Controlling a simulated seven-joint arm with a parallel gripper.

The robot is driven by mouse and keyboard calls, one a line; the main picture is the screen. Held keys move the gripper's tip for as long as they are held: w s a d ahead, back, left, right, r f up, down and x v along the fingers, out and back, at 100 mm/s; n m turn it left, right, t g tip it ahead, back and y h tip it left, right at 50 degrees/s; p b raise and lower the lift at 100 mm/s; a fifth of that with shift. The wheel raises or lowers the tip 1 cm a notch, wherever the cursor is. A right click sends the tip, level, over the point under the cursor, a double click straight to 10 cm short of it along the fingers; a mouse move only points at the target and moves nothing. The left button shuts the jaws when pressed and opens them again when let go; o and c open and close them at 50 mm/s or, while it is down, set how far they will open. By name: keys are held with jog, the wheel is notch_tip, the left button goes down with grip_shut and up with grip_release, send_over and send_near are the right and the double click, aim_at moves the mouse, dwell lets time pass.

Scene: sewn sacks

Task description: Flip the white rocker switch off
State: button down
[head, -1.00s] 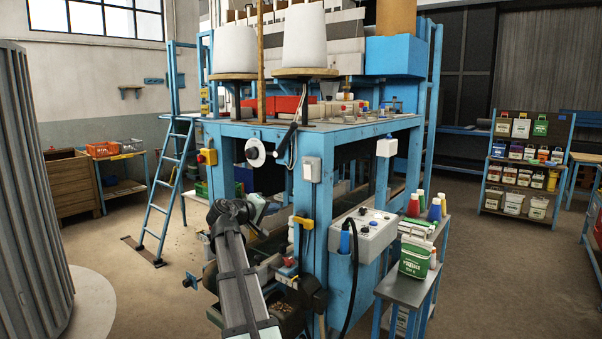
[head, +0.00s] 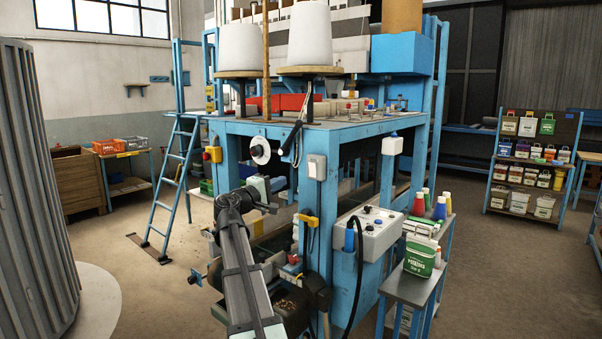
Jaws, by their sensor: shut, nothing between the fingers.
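A white switch box (head: 317,167) with a rocker face is fixed upright on the blue front post of the machine. It is too small to tell which way the rocker is tilted. My gripper (head: 276,187) is left of the box and a little lower, apart from it. It is shut and empty; its fingers are small and partly hidden by the wrist.
A round white dial with a black lever (head: 262,150) is above my gripper. A yellow bracket (head: 307,220) and a grey control box (head: 368,232) with knobs are lower on the frame.

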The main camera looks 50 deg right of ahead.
aim_at(312, 165)
jog(key=d, duration=0.4)
jog(key=d+r, duration=0.1)
jog(key=d, duration=0.9)
jog(key=shift+r, duration=0.35)
jog(key=shift+d+r, duration=0.1)
jog(key=a+r, duration=0.1)
jog(key=a, duration=1.3)
jog(key=shift+r, duration=0.35)
